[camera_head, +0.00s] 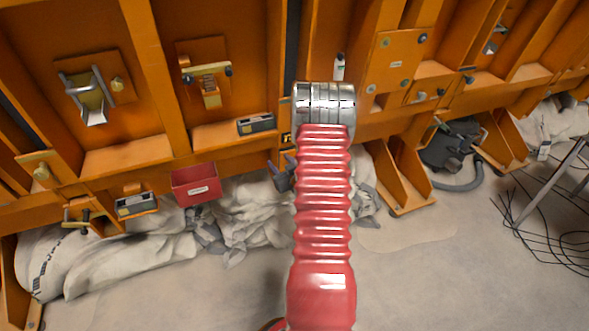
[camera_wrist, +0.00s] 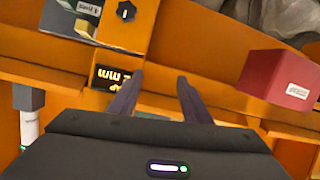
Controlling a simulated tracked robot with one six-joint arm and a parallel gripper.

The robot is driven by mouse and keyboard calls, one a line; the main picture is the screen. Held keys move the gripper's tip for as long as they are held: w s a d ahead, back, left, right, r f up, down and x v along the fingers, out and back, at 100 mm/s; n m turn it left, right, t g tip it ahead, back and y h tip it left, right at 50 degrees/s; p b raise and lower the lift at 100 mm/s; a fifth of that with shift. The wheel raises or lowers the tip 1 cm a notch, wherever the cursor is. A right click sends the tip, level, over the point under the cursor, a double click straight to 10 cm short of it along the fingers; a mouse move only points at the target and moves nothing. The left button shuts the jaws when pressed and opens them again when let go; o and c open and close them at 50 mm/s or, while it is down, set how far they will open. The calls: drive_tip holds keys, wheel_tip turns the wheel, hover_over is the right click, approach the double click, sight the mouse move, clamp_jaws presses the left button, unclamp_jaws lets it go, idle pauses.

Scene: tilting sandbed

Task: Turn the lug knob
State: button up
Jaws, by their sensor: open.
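In the wrist view, a black many-sided knob (camera_wrist: 126,11) with a light mark sits on an orange block near the top edge. It looks like the lug knob, though no label on it is readable. My gripper (camera_wrist: 160,77) is open and empty, its two dark fingers apart below and right of the knob, not touching it. In the head view, dark parts of my gripper (camera_head: 283,175) show beside my red arm, which hides the rest. I cannot make out this knob in the head view.
A red bin (camera_wrist: 280,80) is right of my fingers; it also shows in the head view (camera_head: 195,184). A grey-green box (camera_wrist: 78,16) is left of the knob. Orange ribs (camera_head: 160,70) and latches fill the wall. Crumpled cloth (camera_head: 110,265) and loose cables (camera_head: 545,220) lie on the floor.

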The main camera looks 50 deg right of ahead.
drive_tip(key=s+d+f+m+t+h, duration=0.2)
drive_tip(key=s+d+f, duration=0.1)
drive_tip(key=s+f, duration=0.7)
drive_tip(key=shift+s, duration=0.4)
drive_tip(key=shift+f, duration=0.1)
drive_tip(key=x, duration=1.4)
drive_tip(key=shift+a, duration=0.15)
drive_tip(key=c, duration=0.9)
